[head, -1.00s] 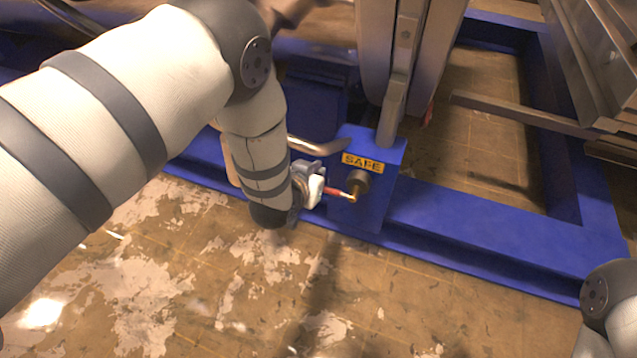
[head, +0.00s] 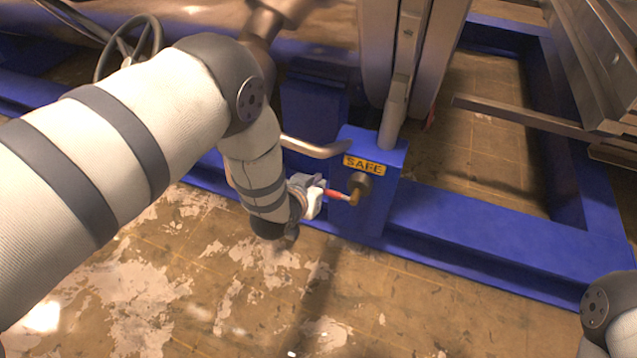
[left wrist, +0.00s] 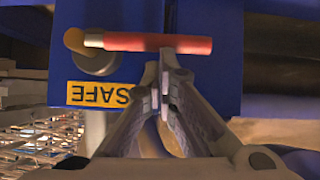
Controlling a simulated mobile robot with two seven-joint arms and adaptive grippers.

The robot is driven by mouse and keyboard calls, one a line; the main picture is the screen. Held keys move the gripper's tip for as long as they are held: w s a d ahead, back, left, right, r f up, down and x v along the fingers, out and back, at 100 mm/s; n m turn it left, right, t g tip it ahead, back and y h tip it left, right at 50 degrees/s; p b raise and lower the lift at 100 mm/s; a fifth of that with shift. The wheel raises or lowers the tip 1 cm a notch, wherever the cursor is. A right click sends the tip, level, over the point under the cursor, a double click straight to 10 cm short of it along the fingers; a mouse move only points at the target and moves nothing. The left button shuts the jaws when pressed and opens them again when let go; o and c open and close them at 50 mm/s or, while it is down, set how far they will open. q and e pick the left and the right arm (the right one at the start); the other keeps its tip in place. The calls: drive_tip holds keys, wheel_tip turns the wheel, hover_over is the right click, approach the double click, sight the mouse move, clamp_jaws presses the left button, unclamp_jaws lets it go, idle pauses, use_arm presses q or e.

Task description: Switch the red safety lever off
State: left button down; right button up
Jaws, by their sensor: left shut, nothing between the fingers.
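The red safety lever (head: 337,194) sticks out to the left from a brass pivot on the front of a blue box, below a yellow SAFE label (head: 363,165). In the left wrist view the lever (left wrist: 160,42) lies level across the top, with the label (left wrist: 98,94) upside down below it. My left gripper (head: 318,193) is at the lever's free end. In the left wrist view its fingers (left wrist: 163,80) are shut with nothing between them, their tips close to the red grip. I cannot tell whether they touch it. Only part of my right arm shows, at the lower right.
The blue frame (head: 480,235) runs along the floor to the right of the box. A bent metal handle (head: 315,148) is just above my left gripper. A handwheel (head: 130,50) stands at the upper left. The floor in front is clear.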

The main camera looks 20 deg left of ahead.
use_arm(q)
drive_tip(key=shift+a+f+h, duration=0.15)
drive_tip(key=shift+f+h, duration=0.15)
use_arm(e)
drive_tip(key=shift+s+f, duration=0.1)
drive_tip(key=shift+f, duration=0.05)
use_arm(q)
drive_tip(key=d+f+n+t+h+b, duration=0.3)
drive_tip(key=f+n+h+b, duration=0.6)
drive_tip(key=b, duration=1)
drive_tip(key=shift+d+f+n+t, duration=0.3)
drive_tip(key=shift+d+f+n, duration=0.55)
drive_tip(key=shift+f+n, duration=0.4)
use_arm(e)
drive_tip(key=s+f+g, duration=0.1)
drive_tip(key=s+f, duration=0.2)
drive_tip(key=f, duration=0.4)
drive_tip(key=s+f+g, duration=0.2)
drive_tip(key=s+f, duration=0.1)
drive_tip(key=f, duration=0.4)
drive_tip(key=shift+f, duration=0.35)
drive_tip(key=shift+s, duration=0.1)
drive_tip(key=shift+a, duration=0.1)
